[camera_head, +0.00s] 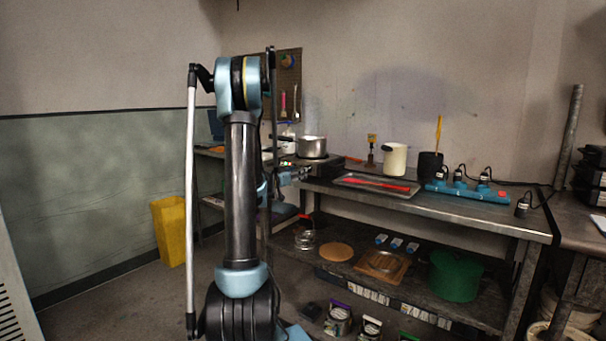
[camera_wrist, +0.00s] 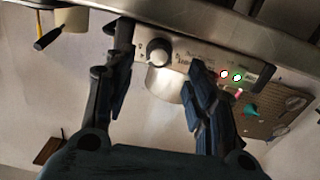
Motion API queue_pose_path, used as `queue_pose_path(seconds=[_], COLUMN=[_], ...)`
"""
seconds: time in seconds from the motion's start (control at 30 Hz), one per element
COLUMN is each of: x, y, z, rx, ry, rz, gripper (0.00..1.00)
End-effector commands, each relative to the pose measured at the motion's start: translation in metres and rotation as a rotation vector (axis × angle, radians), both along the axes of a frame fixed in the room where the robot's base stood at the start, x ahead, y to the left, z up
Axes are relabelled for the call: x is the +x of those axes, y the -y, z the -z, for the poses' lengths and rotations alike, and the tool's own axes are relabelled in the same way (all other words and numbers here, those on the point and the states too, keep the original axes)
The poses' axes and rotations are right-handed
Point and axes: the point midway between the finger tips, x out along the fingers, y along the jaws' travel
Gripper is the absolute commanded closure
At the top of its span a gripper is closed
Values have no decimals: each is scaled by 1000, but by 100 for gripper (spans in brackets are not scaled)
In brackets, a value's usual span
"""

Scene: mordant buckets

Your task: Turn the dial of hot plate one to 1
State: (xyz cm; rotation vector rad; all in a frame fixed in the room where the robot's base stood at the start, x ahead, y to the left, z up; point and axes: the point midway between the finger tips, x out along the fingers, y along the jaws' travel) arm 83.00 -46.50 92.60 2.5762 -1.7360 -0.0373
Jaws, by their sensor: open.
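My gripper (camera_wrist: 160,46) is open, with one dark finger on each side of the dial and clear gaps visible. I cannot tell how far the fingertips are from the panel. In the head view my gripper (camera_head: 296,174) is in front of the hot plate (camera_head: 325,162), which carries a metal pot (camera_head: 312,147). The dial is not discernible there.
Small lit lamps (camera_wrist: 231,76) shine on the panel right of the dial. A lower shelf (camera_head: 335,262) holds a green pot (camera_head: 456,274).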

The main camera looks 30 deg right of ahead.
Motion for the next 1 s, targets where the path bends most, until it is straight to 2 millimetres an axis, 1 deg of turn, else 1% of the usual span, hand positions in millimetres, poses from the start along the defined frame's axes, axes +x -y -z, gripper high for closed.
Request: queue_pose_path(seconds=[0.03,0.1,0.3,0.5,0.77,0.87,0.9,0.97,1.0], x=[3,7,17,21,21,21,21,21,21], y=[10,20,42,51,52,52,51,51,51], z=[0,0,0,0,0,0,0,0,0], rx=[0,0,0,0,0,0,0,0,0], ry=[0,0,0,0,0,0,0,0,0], rz=[2,2,1,-1,-1,-1,-1,-1,-1], gripper=[50,50,50,50,50,70,79,93,94])
